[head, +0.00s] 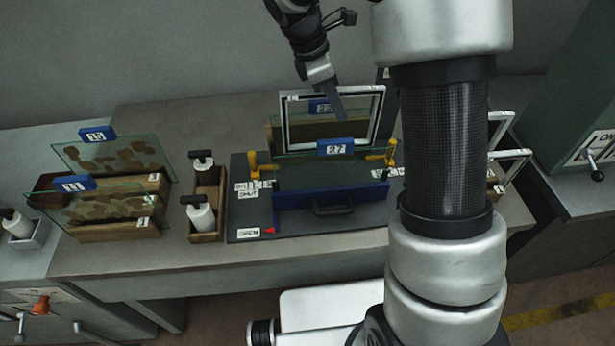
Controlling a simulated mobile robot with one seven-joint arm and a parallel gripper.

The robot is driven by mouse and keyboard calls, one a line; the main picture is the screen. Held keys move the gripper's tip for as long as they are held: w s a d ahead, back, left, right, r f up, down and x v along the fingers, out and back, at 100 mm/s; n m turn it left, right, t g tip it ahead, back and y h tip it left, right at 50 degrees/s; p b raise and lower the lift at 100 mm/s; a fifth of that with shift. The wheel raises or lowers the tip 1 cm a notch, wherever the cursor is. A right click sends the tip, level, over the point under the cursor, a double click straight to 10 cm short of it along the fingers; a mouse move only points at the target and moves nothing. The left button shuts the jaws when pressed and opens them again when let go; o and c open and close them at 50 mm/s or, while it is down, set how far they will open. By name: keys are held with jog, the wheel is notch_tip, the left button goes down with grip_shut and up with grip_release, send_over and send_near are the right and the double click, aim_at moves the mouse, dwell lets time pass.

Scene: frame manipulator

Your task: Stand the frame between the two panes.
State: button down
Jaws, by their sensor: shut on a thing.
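The white-edged frame (285,122) is upright above the dark fixture, and my gripper (338,104) is shut on it at its top bar. The rear pane, with blue tag 23 (320,106), shows through the frame's opening. The front pane, with blue tag 27 (334,147), stands before the frame's lower edge and overlaps it. The frame appears between the two panes; whether its lower edge touches the fixture is hidden. The fixture (262,217) has a blue front wall and yellow clamps (260,168) at both sides.
At left, patterned panes tagged 15 (98,135) and 11 (76,184) stand in wooden holders. White bottles (200,214) stand in a wooden tray beside the fixture. More white frames (512,157) stand at right, partly behind my arm. A green cabinet (560,80) is far right.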

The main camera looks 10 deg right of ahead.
jog(key=f, duration=1)
jog(key=shift+a, duration=0.3)
jog(key=shift+f, duration=0.1)
